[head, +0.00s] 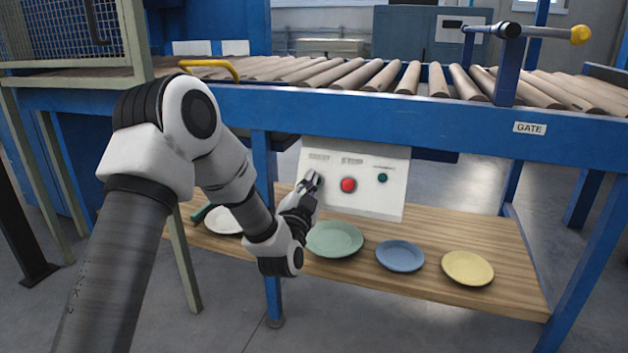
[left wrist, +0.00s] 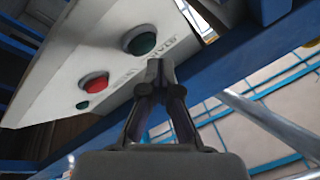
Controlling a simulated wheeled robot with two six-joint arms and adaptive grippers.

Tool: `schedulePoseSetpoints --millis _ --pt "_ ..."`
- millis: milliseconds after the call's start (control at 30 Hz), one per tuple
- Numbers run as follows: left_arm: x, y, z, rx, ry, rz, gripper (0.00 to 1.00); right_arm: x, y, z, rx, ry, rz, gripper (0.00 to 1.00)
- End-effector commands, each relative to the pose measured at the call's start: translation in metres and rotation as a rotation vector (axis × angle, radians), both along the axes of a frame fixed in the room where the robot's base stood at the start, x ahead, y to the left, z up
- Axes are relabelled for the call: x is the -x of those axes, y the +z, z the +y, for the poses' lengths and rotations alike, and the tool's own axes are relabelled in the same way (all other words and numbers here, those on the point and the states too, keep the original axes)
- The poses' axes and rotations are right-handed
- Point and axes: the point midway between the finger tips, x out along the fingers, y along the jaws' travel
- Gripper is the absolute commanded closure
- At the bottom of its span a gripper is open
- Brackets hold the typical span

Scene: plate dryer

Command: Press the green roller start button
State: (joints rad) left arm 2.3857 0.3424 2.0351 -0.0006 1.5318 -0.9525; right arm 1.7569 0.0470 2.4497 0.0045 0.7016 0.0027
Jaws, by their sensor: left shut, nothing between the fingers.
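The white control panel (head: 365,205) hangs under the conveyor's front rail. In the left wrist view a large green button (left wrist: 141,41) sits at one end of the panel, past a red button (left wrist: 95,82) and a small green one (left wrist: 83,105). The red button (head: 348,185) and small green one (head: 382,177) also show in the head view, where my gripper mostly hides the large green button. My left gripper (head: 313,178) is shut and empty in front of the panel's left part. Its fingertips (left wrist: 160,68) appear close beside the large green button; I cannot tell whether they touch. My right gripper is out of view.
A wooden shelf (head: 480,296) below holds a white plate (head: 222,220), green plate (head: 334,239), blue plate (head: 400,255) and yellow plate (head: 467,267). The blue rail (head: 420,112) and rollers (head: 362,75) run above the panel. A blue post (head: 263,165) stands left of it.

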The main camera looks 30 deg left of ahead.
Motion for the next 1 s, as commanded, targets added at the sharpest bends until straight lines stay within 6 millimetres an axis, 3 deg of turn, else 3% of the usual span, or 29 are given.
schedulePoseSetpoints --millis 1000 --pt "-0.0109 -0.0062 0.0025 0.0 0.0 0.0 1.0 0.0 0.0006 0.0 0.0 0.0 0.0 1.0"
